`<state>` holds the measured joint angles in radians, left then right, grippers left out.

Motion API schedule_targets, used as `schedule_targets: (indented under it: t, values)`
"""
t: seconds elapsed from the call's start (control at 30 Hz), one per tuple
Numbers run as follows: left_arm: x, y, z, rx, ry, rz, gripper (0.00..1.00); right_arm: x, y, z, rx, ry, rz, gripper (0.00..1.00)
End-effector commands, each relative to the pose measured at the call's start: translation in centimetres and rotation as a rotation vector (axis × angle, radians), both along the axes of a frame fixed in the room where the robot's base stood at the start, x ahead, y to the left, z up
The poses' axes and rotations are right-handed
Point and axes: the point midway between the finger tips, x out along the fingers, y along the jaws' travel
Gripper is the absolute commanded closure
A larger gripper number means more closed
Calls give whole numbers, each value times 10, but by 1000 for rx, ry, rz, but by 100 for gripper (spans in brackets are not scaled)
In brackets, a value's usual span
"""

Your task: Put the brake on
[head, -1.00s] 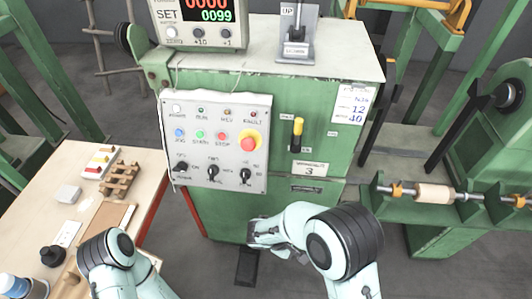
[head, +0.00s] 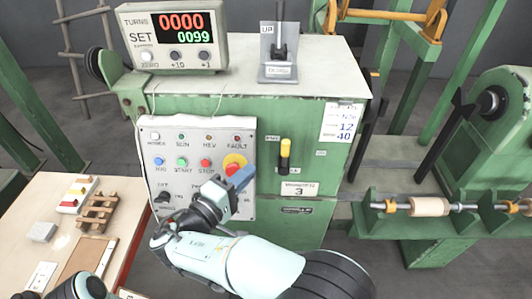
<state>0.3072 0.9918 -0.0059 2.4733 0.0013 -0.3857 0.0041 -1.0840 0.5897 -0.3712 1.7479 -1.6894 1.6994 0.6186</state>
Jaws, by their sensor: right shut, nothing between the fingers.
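The brake appears to be the small lever (head: 285,150) with a yellow grip on the front of the green machine cabinet (head: 310,110). Its grip is at the upper end of a dark slot, and the small labels around it are too small to read surely. My right gripper (head: 240,178) is raised in front of the control panel, left of and a little below the lever, and apart from it. Its blue-tipped fingers are shut and empty. It hides the panel's lower right part. Only a piece of my left arm shows at the bottom left; its gripper is out of view.
The control panel (head: 150,170) has buttons, knobs and a red stop button (head: 235,162) close to my right gripper. A counter box (head: 170,38) and an UP lever plate (head: 279,55) stand on the cabinet. A wooden table (head: 25,215) is at left, a spool shaft (head: 430,207) at right.

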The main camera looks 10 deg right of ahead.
Motion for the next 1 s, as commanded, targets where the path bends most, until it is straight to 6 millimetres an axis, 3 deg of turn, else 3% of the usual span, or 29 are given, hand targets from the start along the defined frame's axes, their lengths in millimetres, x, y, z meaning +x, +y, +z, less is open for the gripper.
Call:
schedule_targets:
  t: [0.6,1.0]
  values:
    - [4,0,12,0,-6,0,100,58,-70,0,0,1,-2,100]
    - [5,0,13,0,-6,0,100,64,-76,-1,-1,2,0,100]
